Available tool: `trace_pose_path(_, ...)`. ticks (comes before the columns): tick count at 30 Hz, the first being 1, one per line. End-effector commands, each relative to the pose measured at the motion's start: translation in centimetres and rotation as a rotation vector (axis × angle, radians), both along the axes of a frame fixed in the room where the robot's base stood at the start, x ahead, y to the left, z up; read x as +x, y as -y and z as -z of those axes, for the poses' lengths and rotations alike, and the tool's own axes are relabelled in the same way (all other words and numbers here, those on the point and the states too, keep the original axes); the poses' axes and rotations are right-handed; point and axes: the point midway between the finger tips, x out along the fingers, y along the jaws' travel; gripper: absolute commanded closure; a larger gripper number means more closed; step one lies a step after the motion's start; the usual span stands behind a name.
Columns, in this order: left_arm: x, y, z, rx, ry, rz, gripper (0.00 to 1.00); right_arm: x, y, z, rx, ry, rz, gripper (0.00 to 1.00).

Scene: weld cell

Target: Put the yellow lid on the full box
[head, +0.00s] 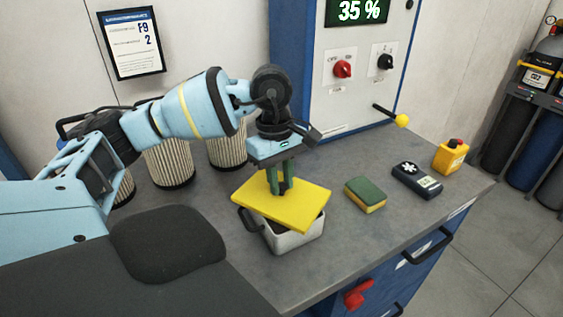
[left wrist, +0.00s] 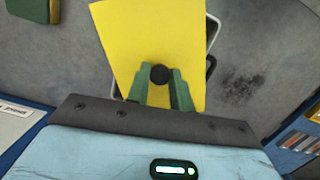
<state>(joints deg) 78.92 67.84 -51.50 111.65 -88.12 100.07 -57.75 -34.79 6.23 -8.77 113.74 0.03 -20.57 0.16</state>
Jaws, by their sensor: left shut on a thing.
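The yellow lid (head: 283,203) is a flat plate with a dark knob (left wrist: 159,73) in its middle. My left gripper (head: 281,188) is shut on the knob, and the lid hangs over the box. The box (head: 296,241) is a light metal box with a dark handle, standing on the bench near its front edge. The lid is turned relative to the box, and part of the box rim (left wrist: 212,32) shows past the lid in the left wrist view. The lid hides most of the box's inside; a dark strip shows under it. I cannot tell whether lid and rim touch.
A green and yellow sponge (head: 365,194), a dark handheld meter (head: 416,180) and a yellow button box (head: 450,156) stand to the right on the grey bench (head: 345,250). Pleated filters (head: 168,163) stand behind my left arm. A blue cabinet (head: 345,70) with a yellow-knobbed lever (head: 401,120) rises behind.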

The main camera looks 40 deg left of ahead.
Motion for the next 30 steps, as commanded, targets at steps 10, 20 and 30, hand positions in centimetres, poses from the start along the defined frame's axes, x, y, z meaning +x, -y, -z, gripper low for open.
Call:
trace_pose_path(10, 0.01, 0.02, 0.05, 0.000, 0.001, 0.001, 1.00, -0.10, 0.05, 0.07, -0.002, -0.002, -0.002, 1.00)
trace_pose_path(20, 0.03, 0.05, 0.07, -0.001, 0.001, 0.001, 1.00, -0.19, 0.20, 0.15, -0.005, -0.004, -0.007, 1.00)
trace_pose_path(30, 0.02, 0.03, 0.07, 0.000, 0.001, 0.001, 0.66, -0.18, 0.20, 0.12, -0.005, -0.003, -0.007, 1.00)
